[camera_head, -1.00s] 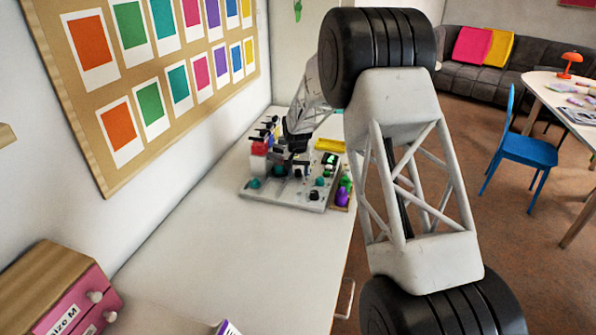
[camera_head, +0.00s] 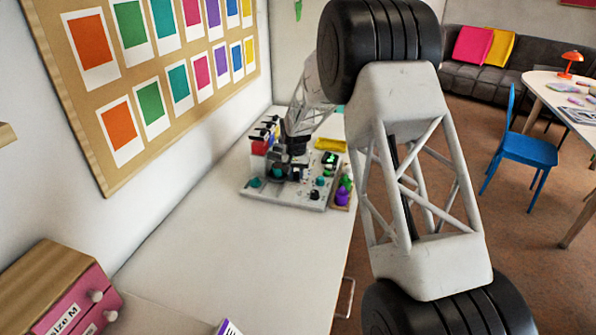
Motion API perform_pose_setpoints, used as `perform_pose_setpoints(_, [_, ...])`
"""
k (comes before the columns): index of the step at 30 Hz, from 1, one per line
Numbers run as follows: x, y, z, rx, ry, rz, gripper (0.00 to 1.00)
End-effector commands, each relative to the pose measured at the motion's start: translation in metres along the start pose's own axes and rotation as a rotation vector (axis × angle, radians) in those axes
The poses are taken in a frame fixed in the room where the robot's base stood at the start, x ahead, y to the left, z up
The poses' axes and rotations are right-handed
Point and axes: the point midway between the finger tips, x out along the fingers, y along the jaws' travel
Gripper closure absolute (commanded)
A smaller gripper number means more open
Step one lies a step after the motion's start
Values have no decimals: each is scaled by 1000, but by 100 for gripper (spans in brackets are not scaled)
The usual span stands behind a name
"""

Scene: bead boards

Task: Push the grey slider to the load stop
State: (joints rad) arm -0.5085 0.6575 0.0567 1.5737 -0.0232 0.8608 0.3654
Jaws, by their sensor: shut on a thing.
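The bead board (camera_head: 262,192) is a grey panel on the white table, with several coloured beads or knobs on it. My gripper (camera_head: 280,171) is dark and small in the view. It is low over the left middle of the board and is shut, seemingly on the grey slider. The slider itself is hidden behind the jaws or too small to make out. I cannot tell which mark is the load stop. Red, yellow and blue blocks (camera_head: 260,146) stand at the board's back left, just beside the gripper.
A tray (camera_head: 342,204) with purple and green pieces adjoins the board's right side. A yellow tray (camera_head: 330,145) lies behind it. A pink drawer box (camera_head: 66,300) stands at the front left. The white table (camera_head: 215,245) is clear before the board. The wall is close on the left.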

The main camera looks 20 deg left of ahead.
Motion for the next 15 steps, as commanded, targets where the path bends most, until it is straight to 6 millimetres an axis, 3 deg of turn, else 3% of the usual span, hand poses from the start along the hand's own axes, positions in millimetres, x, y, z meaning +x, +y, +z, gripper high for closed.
perform_pose_setpoints(15, [-1, -10, 58, -1, 2, -1, 100])
